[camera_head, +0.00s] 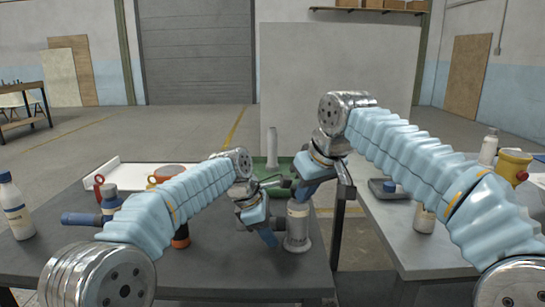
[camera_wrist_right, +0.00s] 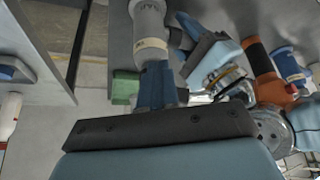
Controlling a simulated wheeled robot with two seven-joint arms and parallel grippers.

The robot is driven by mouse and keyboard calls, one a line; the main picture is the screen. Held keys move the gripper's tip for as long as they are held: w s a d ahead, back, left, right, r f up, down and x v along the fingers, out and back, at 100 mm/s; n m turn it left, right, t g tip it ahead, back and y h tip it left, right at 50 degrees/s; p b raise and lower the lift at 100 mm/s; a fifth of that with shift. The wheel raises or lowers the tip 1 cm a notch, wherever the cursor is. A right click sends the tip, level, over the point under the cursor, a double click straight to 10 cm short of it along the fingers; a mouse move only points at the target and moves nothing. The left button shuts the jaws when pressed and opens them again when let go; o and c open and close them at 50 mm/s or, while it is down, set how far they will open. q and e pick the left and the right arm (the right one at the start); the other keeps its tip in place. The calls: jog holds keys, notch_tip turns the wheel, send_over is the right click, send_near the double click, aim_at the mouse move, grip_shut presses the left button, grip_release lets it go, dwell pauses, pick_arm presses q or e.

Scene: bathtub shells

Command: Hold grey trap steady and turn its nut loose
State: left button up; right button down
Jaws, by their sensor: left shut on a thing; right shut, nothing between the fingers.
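The grey trap (camera_head: 297,232) stands upright on the dark table, slightly right of centre in the head view. A pale band, which looks like its nut, circles it near the top. The trap also shows at the top of the right wrist view (camera_wrist_right: 149,20). My left gripper (camera_head: 272,239) reaches in from the left and is shut on the trap's body. My right gripper (camera_head: 303,192) is shut and empty at the trap's upper end; its blue fingers (camera_wrist_right: 155,88) point at the banded end in the right wrist view. Whether they touch it cannot be told.
A green tray (camera_head: 285,162) and a pale upright cylinder (camera_head: 272,147) stand behind the grippers. A white bottle (camera_head: 14,205) stands at the left, and an orange-and-black item (camera_head: 181,238) sits under my left arm. A second table (camera_head: 410,250) lies right across a gap.

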notch_tip(320, 180, up, 6)
jog(key=shift+s, duration=0.3)
dwell(0.3)
jog(key=shift+d, duration=0.1)
jog(key=shift+w+d+r, duration=0.3)
jog(key=shift+w+d, duration=0.25)
jog(key=shift+w, duration=0.05)
jog(key=shift+w+d+r, duration=0.25)
jog(key=shift+w+d, duration=0.25)
jog(key=shift+w, duration=0.05)
jog(key=shift+d+f, duration=0.1)
jog(key=shift+f, duration=0.1)
notch_tip(320, 180, down, 6)
jog(key=shift+f, duration=0.25)
